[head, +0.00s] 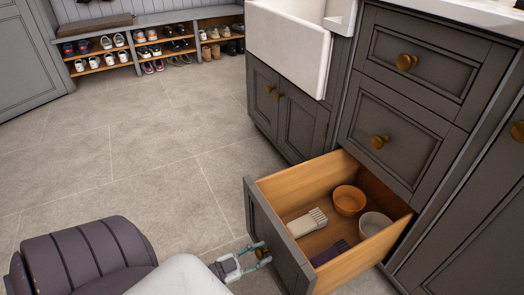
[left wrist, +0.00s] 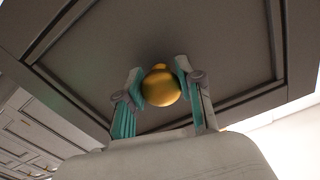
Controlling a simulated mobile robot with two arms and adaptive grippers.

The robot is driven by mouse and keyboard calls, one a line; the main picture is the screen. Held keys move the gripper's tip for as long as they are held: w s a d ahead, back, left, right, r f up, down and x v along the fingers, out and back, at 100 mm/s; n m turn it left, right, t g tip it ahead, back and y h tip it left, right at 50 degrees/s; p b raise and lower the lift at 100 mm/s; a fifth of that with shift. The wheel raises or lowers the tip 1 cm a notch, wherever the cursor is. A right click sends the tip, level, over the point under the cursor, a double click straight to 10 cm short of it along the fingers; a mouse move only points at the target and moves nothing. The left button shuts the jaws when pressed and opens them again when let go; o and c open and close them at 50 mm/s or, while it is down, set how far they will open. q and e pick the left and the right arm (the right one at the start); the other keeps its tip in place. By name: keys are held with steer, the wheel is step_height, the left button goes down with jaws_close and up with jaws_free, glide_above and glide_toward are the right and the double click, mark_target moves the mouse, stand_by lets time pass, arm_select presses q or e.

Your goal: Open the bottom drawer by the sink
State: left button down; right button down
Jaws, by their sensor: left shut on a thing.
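The bottom drawer (head: 285,240) by the sink stands pulled well out from the grey cabinet, its wooden inside showing. In it lie an orange bowl (head: 349,200), a white bowl (head: 374,223), a pale brush (head: 307,222) and a purple brush (head: 330,252). My left gripper (head: 258,256) is at the drawer's front, shut on its brass knob. In the left wrist view the fingers close on both sides of the round knob (left wrist: 160,87). My right gripper is not in view.
The white sink (head: 288,45) stands above closed cabinet doors (head: 285,108). Two closed drawers (head: 405,135) sit above the open one. A shoe bench (head: 150,45) is at the back. The tiled floor (head: 140,150) left of the drawer is clear.

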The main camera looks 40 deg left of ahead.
arm_select(q)
steer(key=c, duration=0.7)
jaws_free()
steer(key=v, duration=1.2)
